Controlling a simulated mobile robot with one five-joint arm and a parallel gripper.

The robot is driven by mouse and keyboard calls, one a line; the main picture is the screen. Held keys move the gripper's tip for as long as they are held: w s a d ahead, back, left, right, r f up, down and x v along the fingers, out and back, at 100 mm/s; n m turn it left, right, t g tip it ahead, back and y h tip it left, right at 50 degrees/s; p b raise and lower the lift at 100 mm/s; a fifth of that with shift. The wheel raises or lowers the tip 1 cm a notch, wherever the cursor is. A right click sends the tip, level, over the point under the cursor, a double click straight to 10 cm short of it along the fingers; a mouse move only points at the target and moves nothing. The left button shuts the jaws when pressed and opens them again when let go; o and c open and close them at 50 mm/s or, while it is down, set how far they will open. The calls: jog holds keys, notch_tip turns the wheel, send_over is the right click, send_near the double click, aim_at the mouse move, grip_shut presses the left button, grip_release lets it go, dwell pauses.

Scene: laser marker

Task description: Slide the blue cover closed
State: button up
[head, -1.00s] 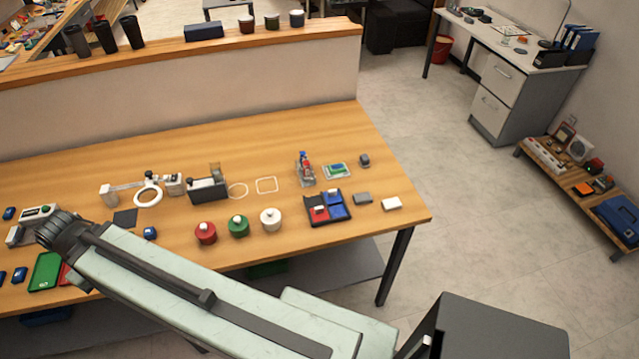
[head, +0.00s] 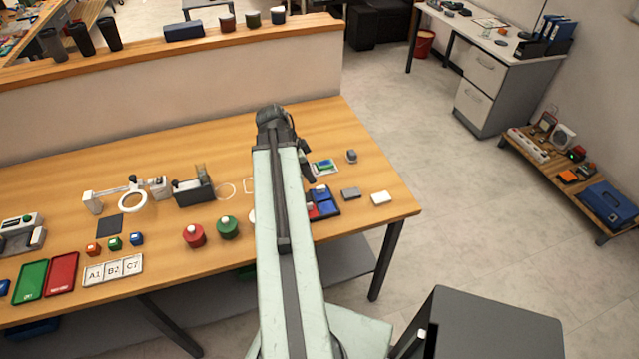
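My arm hides the case's left edge. My gripper (head: 306,172) shows as a dark shape at the arm's far end, behind the case and apart from it in the picture. Its fingers are too small and dark to tell whether they are open or shut.
Right of the case lie a grey block (head: 351,193) and a white block (head: 381,198). Behind it are a green-and-blue card (head: 325,167) and a small grey item (head: 351,156). Red (head: 194,236) and green (head: 228,227) round containers stand to the left. A raised shelf (head: 180,52) bounds the table's back.

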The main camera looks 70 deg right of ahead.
aim_at(320, 187)
jog(key=b+x, duration=0.3)
jog(key=x, duration=0.1)
jog(key=b+x, duration=0.4)
jog(key=shift+s+d, duration=0.1)
jog(key=shift+s, duration=0.15)
jog(key=shift+r, duration=0.1)
grip_shut()
dwell(1.1)
